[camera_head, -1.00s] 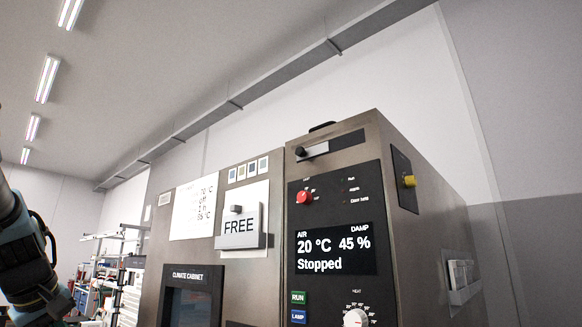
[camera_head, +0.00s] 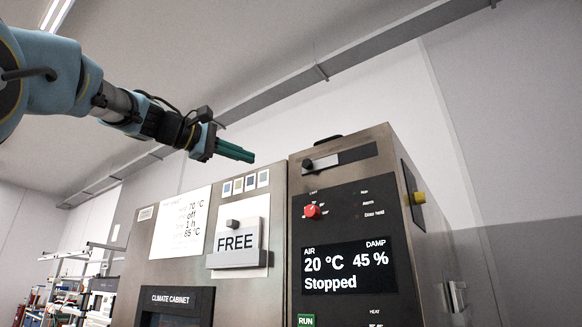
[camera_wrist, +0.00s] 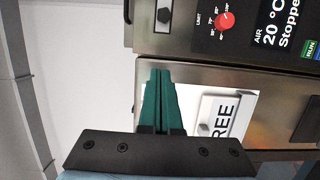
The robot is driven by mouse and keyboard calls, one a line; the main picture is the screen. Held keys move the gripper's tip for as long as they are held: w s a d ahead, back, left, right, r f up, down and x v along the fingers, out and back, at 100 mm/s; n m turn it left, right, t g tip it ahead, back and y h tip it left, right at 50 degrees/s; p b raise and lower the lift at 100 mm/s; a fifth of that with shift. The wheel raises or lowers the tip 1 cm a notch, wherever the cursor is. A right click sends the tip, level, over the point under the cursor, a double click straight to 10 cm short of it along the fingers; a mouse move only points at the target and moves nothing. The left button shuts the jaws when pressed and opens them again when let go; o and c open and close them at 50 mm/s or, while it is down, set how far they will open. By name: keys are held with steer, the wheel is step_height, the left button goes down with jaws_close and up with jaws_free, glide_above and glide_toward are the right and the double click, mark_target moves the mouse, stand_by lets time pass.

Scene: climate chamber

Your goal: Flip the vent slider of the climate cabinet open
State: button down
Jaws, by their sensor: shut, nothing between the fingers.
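The climate cabinet (camera_head: 372,212) stands at the right with its control panel facing me. Its vent slider (camera_head: 326,161) is a light plate in a dark slot near the top edge of the panel, with a black knob (camera_head: 308,163) at the left end. The slider's knob end also shows at the top of the wrist view (camera_wrist: 164,15). My gripper (camera_head: 250,156) has green fingers that are shut and empty. It is to the left of the slider in the head view, apart from it, with the fingers pointing right.
A FREE sign (camera_head: 238,243) in a holder and a paper sheet (camera_head: 180,222) are on the cabinet's left front. The space above the cabinet is open.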

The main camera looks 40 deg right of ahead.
steer(key=shift+d, duration=0.15)
steer(key=p, duration=0.5)
glide_toward(303, 170)
steer(key=w+d, duration=0.2)
steer(key=d, duration=0.1)
steer(key=w+d, duration=0.2)
steer(key=shift+r, duration=0.25)
steer(key=s, duration=0.2)
steer(key=shift+s+d, duration=0.1)
steer(key=shift+s, duration=0.2)
steer(key=shift+s+d+f+p, duration=0.2)
steer(key=shift+s+d+p, duration=0.1)
steer(key=shift+s, duration=0.3)
steer(key=shift+s, duration=0.1)
